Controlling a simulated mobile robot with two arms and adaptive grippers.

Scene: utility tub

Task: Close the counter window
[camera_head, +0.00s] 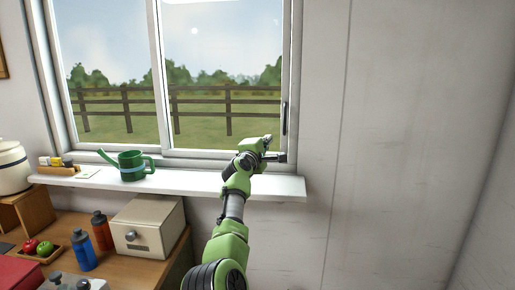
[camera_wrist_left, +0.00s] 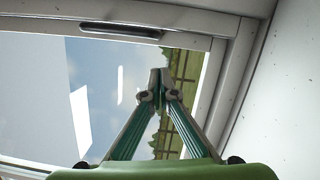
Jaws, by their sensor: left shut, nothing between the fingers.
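The counter window (camera_head: 158,75) is a white-framed window with two glass panes side by side. Its right pane (camera_head: 225,55) has a dark upright handle (camera_head: 284,118) near the right frame. In the left wrist view a dark elongated handle (camera_wrist_left: 120,31) lies along the frame near the top. My left gripper (camera_head: 267,142) is in front of the lower right corner of the window, just above the sill and below the handle. In the left wrist view its fingertips (camera_wrist_left: 160,78) are together and empty, in front of the glass. Contact with the window cannot be told. My right gripper is not in view.
A green watering can (camera_head: 132,165) stands on the white sill (camera_head: 220,184), left of my arm. Below, a wooden counter (camera_head: 140,265) holds a beige box (camera_head: 148,225) and bottles (camera_head: 84,250). The wall on the right is clear.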

